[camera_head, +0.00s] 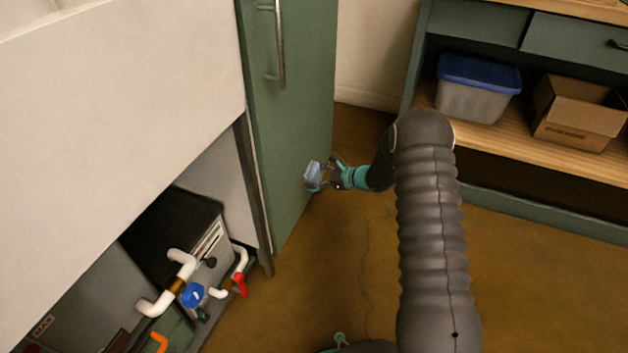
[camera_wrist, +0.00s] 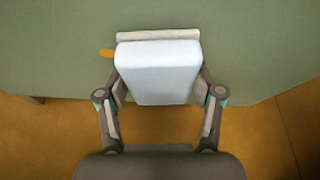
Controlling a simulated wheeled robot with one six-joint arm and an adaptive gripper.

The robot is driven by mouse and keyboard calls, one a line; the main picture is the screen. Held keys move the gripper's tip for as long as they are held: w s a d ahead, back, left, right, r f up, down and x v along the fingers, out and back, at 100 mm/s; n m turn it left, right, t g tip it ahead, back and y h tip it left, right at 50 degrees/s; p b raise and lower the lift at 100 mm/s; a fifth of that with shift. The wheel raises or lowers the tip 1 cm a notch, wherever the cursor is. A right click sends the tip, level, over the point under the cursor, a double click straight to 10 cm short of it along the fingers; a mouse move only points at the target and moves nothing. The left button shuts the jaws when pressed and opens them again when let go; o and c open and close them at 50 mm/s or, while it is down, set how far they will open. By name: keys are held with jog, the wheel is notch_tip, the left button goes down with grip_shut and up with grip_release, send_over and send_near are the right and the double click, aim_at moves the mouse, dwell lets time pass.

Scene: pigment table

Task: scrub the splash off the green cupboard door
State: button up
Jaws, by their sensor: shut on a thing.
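The green cupboard door (camera_head: 292,110) stands at the upper middle of the head view, with a long metal handle (camera_head: 280,45). It fills the upper part of the wrist view (camera_wrist: 50,55). My gripper (camera_head: 318,177) is at the door's lower right part. In the wrist view my gripper (camera_wrist: 160,95) is shut on a pale blue block (camera_wrist: 158,75) with a beige pad (camera_wrist: 158,35) at its far end. The pad faces the door, at or very near its surface; contact is not certain. A small orange splash (camera_wrist: 106,53) shows just left of the block, which may hide part of it.
Left of the door is an open bay with white pipes (camera_head: 182,265), a blue valve knob (camera_head: 192,295) and a red lever (camera_head: 240,286). At right, a shelf holds a blue-lidded bin (camera_head: 478,88) and a cardboard box (camera_head: 577,115). The brown floor (camera_head: 540,260) between is clear.

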aim_at(313, 179)
jog(key=shift+w+r, duration=0.1)
jog(key=shift+s+a, duration=0.45)
jog(key=shift+s, duration=0.75)
jog(key=shift+s+a, duration=0.4)
jog(key=shift+s, duration=0.85)
jog(key=shift+s+a, duration=0.45)
jog(key=shift+s, duration=0.75)
jog(key=shift+r+p, duration=0.45)
jog(key=shift+r, duration=0.6)
jog(key=shift+w+d+b, duration=0.25)
jog(key=shift+w+d, duration=0.15)
jog(key=shift+w, duration=0.5)
jog(key=shift+w+d+b, duration=0.2)
jog(key=shift+w+d, duration=0.15)
jog(key=shift+w, duration=0.5)
jog(key=shift+w+d, duration=0.2)
jog(key=shift+w, duration=0.45)
jog(key=shift+w+d, duration=0.25)
jog(key=shift+w, duration=0.35)
jog(key=shift+w+d, duration=0.2)
jog(key=shift+w, duration=0.45)
jog(key=shift+s, duration=0.1)
jog(key=shift+s+a, duration=0.5)
jog(key=shift+s, duration=0.7)
jog(key=shift+s+a, duration=0.45)
jog(key=shift+s, duration=0.8)
jog(key=shift+s+a, duration=0.5)
jog(key=shift+s, duration=0.7)
